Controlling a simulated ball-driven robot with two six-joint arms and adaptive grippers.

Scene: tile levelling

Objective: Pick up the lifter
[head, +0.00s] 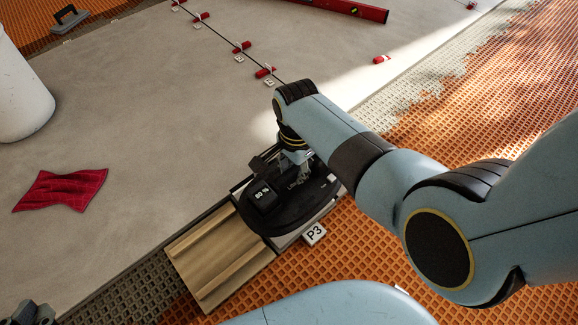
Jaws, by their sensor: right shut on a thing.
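The lifter (283,205) is a black round suction device with a small display box reading about 80. It sits low at the P3 marker (314,234), over a pale tile edge beside the wooden piece. My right gripper (293,158) reaches down from the right and is shut on the lifter at its upper side. The arm and gripper body hide part of the grip. A dark grey part at the bottom left corner looks like my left gripper (30,314); it is cut off by the frame, and its fingers cannot be made out.
A ribbed wooden board (218,258) lies left of the lifter. A red cloth (61,190) and a white bucket (20,90) are on the grey tiles at left. Red levelling clips (242,47) line a joint. A red level (345,8) and a trowel (70,18) lie further back. Orange matting (450,120) covers the right.

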